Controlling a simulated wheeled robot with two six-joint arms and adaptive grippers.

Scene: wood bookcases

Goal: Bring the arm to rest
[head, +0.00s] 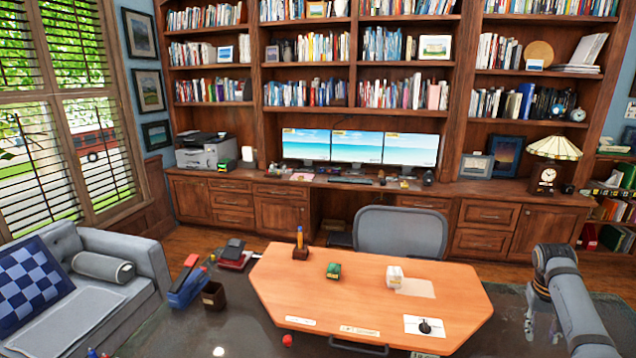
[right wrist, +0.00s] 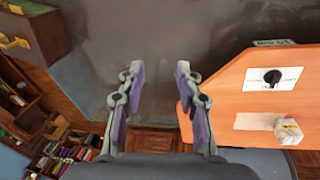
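My right arm comes in at the right edge of the head view, bent at its elbow. My right gripper (head: 530,328) hangs low there, to the right of the orange desk board (head: 290,275). In the right wrist view my right gripper (right wrist: 160,72) has its two purple-padded fingers apart, with nothing between them. The orange board (right wrist: 237,95) lies to the right of the fingers in that view, apart from them by a small gap or by height; I cannot tell which. My left gripper is not in view.
On the board stand a green block (head: 333,270), a white cube (head: 394,276) and a white card with a black knob (head: 425,326). A grey chair (head: 400,232) stands behind.

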